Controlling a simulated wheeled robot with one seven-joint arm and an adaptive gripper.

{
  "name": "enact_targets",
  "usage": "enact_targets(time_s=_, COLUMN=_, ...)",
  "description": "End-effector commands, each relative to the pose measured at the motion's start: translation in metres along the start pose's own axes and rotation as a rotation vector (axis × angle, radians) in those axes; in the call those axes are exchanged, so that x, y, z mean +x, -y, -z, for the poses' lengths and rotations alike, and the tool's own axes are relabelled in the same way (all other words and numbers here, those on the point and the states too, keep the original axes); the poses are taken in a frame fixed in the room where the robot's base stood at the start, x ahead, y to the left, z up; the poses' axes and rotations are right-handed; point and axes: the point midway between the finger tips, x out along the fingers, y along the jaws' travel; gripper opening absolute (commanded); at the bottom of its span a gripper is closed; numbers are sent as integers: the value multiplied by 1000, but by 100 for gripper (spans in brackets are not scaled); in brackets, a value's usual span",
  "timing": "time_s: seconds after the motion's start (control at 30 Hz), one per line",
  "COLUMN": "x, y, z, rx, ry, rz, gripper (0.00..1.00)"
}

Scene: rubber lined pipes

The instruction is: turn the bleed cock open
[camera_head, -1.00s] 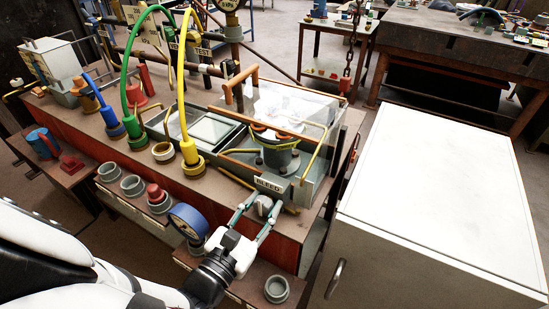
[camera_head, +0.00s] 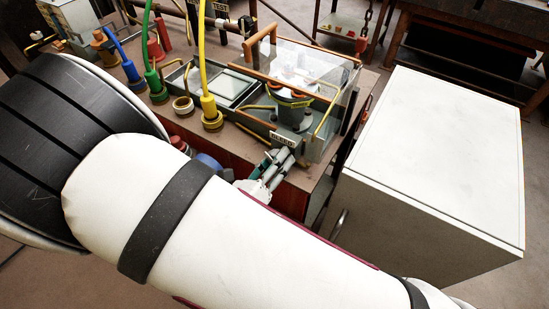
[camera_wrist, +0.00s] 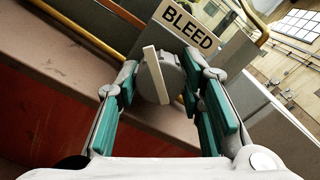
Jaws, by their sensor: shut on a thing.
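The bleed cock (camera_wrist: 168,76) is a grey round knob with a pale flat bar across its face. In the wrist view the bar stands nearly upright, leaning slightly. It sits beside the BLEED label (camera_wrist: 187,25), which is tilted in this view. My gripper (camera_wrist: 163,82) has its two teal-padded fingers on either side of the knob, shut on it. In the head view my gripper (camera_head: 270,170) is at the front edge of the bench below the BLEED label (camera_head: 283,141). My arm and the fingers largely hide the cock there.
A clear-sided box (camera_head: 310,80) with a dark pot stands behind the cock. Yellow (camera_head: 203,60), green and blue hoses rise to the left. A white cabinet (camera_head: 440,150) stands close on the right. My forearm covers the front of the bench.

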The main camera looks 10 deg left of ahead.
Motion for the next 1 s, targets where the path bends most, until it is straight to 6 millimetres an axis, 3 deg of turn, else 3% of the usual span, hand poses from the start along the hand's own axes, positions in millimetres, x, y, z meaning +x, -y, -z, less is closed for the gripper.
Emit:
enact_targets(time_s=0.4, x=-1, y=-1, z=1, rx=-174, ry=-2, rz=-4, gripper=7)
enact_targets(time_s=0.93, x=-1, y=-1, z=1, rx=-193, ry=-2, rz=-5, gripper=7)
enact_targets(time_s=0.97, x=-1, y=-1, z=1, rx=-193, ry=-2, rz=-5, gripper=42)
enact_targets(time_s=1.0, x=-1, y=-1, z=1, rx=-193, ry=-1, rz=-5, gripper=44)
